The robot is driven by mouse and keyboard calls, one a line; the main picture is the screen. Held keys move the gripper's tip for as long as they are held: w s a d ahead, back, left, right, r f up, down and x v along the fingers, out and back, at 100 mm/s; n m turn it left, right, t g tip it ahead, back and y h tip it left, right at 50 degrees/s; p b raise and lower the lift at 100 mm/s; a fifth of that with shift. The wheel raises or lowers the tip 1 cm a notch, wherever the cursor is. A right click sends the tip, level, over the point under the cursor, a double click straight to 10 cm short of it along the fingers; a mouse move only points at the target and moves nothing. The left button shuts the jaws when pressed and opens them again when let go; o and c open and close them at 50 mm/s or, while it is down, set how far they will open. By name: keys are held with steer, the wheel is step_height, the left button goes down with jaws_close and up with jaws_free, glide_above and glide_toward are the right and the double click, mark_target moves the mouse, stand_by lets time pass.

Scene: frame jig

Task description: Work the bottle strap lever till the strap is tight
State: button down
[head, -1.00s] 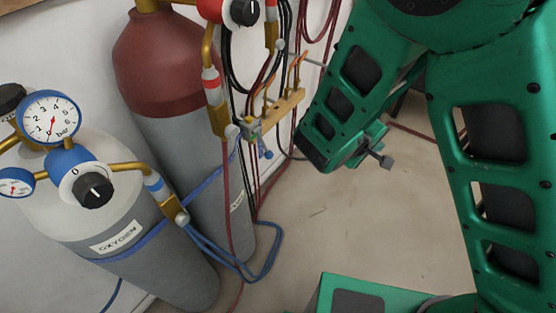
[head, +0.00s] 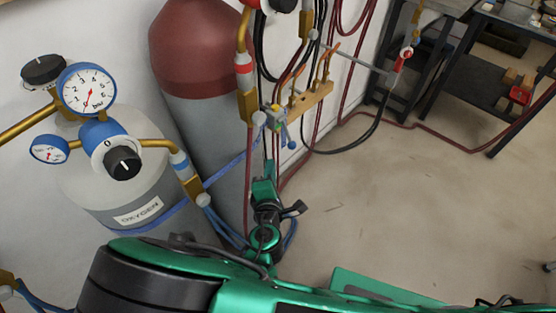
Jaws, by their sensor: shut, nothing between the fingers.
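A blue strap (head: 228,167) runs around the grey oxygen bottle (head: 77,179) and the red-topped bottle (head: 193,50), rising to the right behind the hoses. My gripper (head: 269,168) is shut and empty, tip upward, a little below the fitting in the picture. I cannot tell its exact distance from the lever. My wrist hides the lower hoses and part of the red-topped bottle.
Gauges and a regulator (head: 124,163) stand on the oxygen bottle. The floor (head: 400,210) to the right is clear up to the dark workbench (head: 440,60).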

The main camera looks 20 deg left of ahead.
mark_target(288, 134)
steer(key=w, duration=0.8)
steer(key=shift+w+d+f, duration=0.2)
steer(key=shift+d+f, duration=0.2)
steer(key=shift+d, duration=0.05)
steer(key=shift+d, duration=0.15)
